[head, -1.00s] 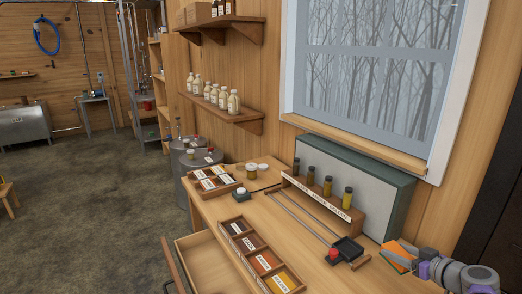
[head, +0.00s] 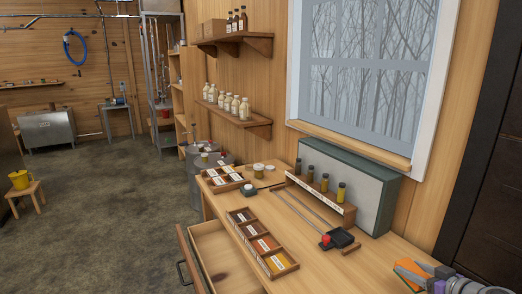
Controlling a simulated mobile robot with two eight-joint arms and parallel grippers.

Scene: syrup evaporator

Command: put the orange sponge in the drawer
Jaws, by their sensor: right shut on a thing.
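The orange sponge (head: 405,279) is at the lower right of the head view, over the right end of the wooden table (head: 373,262). My right gripper (head: 420,276) is shut on it, with grey and purple parts of my arm behind it. Part of the sponge is hidden by the fingers. I cannot tell how far it is above the table. The drawer (head: 226,258) under the table stands pulled out at the lower left, and its visible floor is bare. Its front panel has a dark handle (head: 183,273). My left gripper is not in view.
A labelled sample tray (head: 262,243) lies along the table edge above the drawer. A dark scoop with a red item (head: 338,240) and long rods lies behind it. A rack of small bottles (head: 319,192) stands before a green-edged panel. Bare tabletop lies between tray and sponge.

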